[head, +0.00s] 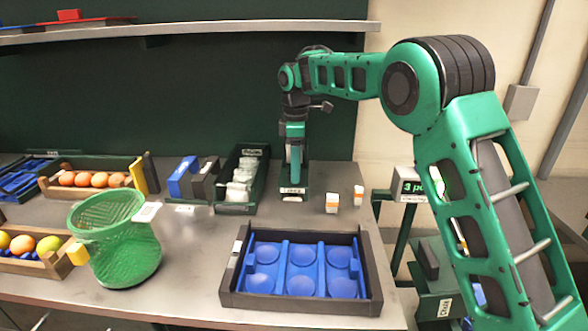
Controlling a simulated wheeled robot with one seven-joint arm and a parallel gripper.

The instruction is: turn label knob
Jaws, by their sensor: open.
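A display box (408,185) reading "3 p…" stands at the right, partly hidden behind my arm. Below it is a green unit with a dark upright block (427,258) and a small white tag (445,308) whose text I cannot read surely. No knob shows clearly; my arm covers part of this area. My gripper (294,170) points down at the back of the table, above or in front of a dark green holder (293,194), well left of the display box. It is open and appears empty; its fingertips are small and hard to make out.
A blue tray (232,290) with several round hollows lies front centre. Two small orange-white boxes (332,203) stand behind it. A green mesh basket (118,250), crates of fruit (45,188), and a bin of white packets (235,208) fill the left and back. A shelf (200,28) runs above.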

